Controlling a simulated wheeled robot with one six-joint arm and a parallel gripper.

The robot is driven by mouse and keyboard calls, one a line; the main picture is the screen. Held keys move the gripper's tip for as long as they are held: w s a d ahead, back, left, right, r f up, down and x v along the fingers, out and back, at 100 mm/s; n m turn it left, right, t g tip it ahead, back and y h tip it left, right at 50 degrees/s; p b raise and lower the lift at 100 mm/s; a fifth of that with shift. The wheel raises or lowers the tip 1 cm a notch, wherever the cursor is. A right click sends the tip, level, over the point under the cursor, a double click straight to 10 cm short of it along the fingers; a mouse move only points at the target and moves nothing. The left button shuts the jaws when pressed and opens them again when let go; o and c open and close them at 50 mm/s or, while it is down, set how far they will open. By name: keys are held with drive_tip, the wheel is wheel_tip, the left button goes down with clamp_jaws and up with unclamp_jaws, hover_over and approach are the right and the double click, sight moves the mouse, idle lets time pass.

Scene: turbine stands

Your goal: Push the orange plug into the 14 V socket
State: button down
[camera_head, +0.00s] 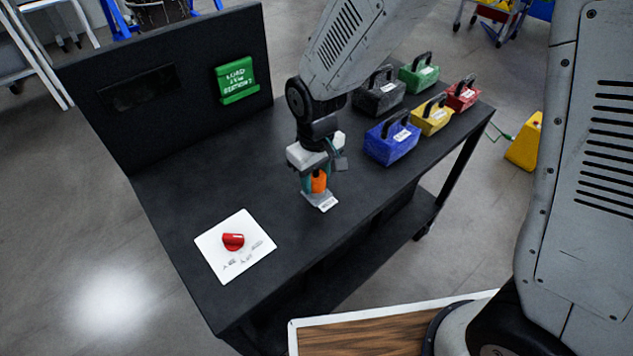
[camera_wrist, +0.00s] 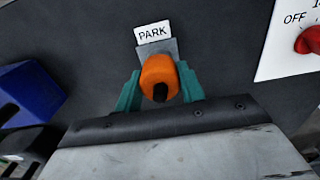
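The orange plug (camera_head: 319,182) is at a grey block on the black bench top, at a white label that reads PARK (camera_wrist: 153,32). In the wrist view the plug (camera_wrist: 159,76) has a dark tip facing the camera. My gripper (camera_head: 318,184) is above it, with teal fingers lying close against its left and right sides; the gripper (camera_wrist: 160,88) looks shut on it. The plug's lower end is hidden. I cannot make out a 14 V socket in either view.
A white panel (camera_head: 213,257) with a red knob (camera_head: 233,241) lies on the bench's near left. Blue (camera_head: 390,146), yellow (camera_head: 432,119), red (camera_head: 462,96), green (camera_head: 418,80) and black (camera_head: 378,100) handled blocks stand at the right. A green sign (camera_head: 236,80) hangs on the back panel.

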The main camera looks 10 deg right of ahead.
sight(316, 175)
drive_tip(key=shift+r, duration=0.65)
drive_tip(key=shift+r, duration=1.45)
